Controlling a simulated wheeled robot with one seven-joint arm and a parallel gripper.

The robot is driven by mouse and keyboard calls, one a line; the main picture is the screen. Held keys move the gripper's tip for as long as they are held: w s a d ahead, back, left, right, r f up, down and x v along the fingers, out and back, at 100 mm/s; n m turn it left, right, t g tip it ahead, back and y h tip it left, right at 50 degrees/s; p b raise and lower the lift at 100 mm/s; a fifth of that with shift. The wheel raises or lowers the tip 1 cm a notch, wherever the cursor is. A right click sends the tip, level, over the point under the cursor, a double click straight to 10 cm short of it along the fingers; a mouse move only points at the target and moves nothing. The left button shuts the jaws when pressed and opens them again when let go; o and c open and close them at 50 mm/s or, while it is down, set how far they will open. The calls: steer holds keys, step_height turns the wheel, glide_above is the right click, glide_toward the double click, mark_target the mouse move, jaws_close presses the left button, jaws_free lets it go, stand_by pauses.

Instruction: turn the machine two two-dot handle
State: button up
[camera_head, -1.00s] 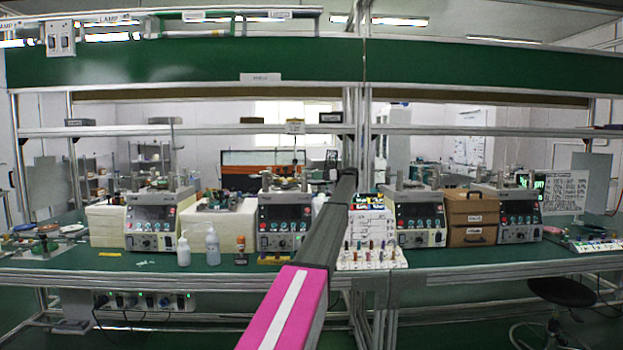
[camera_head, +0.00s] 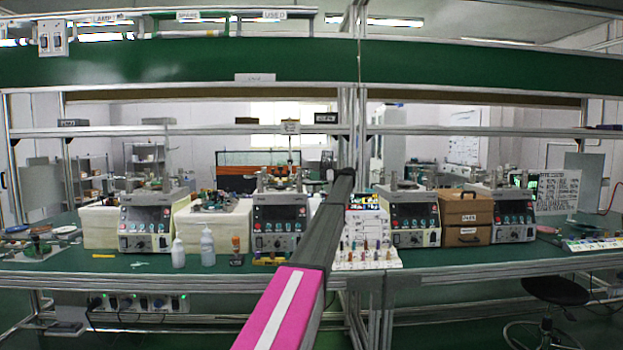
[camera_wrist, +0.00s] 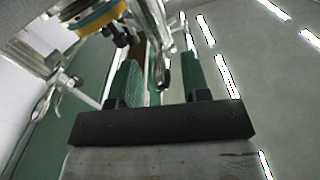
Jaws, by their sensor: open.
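Several lapping machines with grey-white fronts and dark panels stand along the green bench in the head view. The second from the left (camera_head: 279,226) is left of my arm; another machine (camera_head: 147,228) stands at far left. The dot marks on any handle are too small to read. My gripper (camera_wrist: 160,65) is open in the wrist view, its two green-padded fingers apart. A slim metal part with a dark rounded end (camera_wrist: 163,74) appears between the fingers; I cannot tell its distance or whether it is a handle. In the head view my arm hides part of the bench, and the gripper is not distinguishable.
Two white bottles (camera_head: 207,247) stand at the bench front, left of my arm. A white rack of small coloured pieces (camera_head: 366,255) and brown drawers (camera_head: 464,217) are on the right. A metal upright (camera_head: 350,120) rises behind my arm. A black stool (camera_head: 556,290) is at lower right.

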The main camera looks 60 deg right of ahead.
steer(key=v, duration=0.9)
steer(key=shift+s+d, duration=0.25)
